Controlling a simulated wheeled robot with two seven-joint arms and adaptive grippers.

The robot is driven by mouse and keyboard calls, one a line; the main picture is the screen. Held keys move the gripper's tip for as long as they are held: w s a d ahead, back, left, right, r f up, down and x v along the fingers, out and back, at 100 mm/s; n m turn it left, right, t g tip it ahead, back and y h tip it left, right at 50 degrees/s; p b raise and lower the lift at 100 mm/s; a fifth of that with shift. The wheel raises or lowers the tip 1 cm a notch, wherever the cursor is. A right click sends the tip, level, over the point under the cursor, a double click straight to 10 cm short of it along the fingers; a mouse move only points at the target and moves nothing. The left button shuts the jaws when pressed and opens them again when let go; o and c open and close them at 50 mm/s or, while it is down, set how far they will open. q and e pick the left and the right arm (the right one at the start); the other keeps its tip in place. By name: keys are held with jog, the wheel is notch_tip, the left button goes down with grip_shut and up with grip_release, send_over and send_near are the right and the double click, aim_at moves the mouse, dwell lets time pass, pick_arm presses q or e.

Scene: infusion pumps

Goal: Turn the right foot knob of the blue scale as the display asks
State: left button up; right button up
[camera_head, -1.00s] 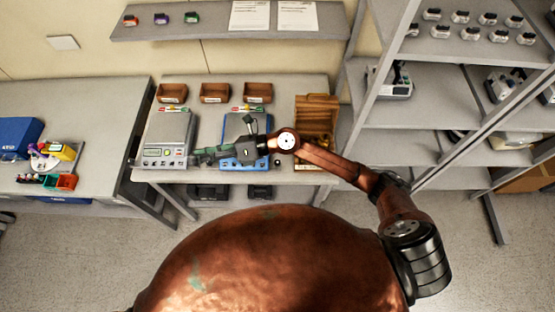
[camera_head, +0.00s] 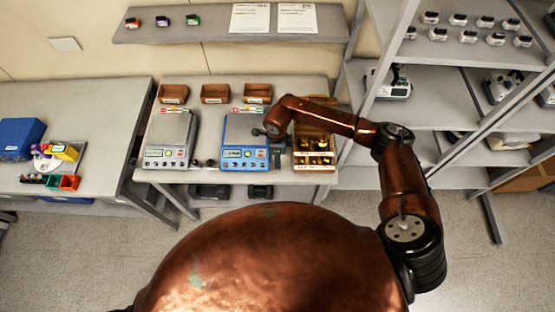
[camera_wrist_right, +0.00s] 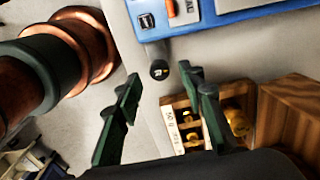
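The blue scale (camera_head: 232,153) stands on the middle table, its display too small to read. Its blue front panel (camera_wrist_right: 225,12) also shows at the top of the right wrist view. The right foot knob (camera_wrist_right: 159,70), dark with a pale letter R on its end, sticks out from the panel's corner. My right gripper (camera_wrist_right: 158,76) is open, with its green fingertips on either side of the knob in that picture. I see no finger touching it. In the head view the right gripper (camera_head: 276,154) is at the scale's right front corner. My left gripper is out of view.
A grey scale (camera_head: 165,155) stands to the left. A wooden crate of brass weights (camera_head: 314,160) sits close to the right of my gripper and also shows in the wrist view (camera_wrist_right: 177,102). Brown bins (camera_head: 215,94) line the table's back. A metal shelf rack (camera_head: 425,90) stands at right.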

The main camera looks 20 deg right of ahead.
jog(key=shift+f, duration=1.1)
grip_shut()
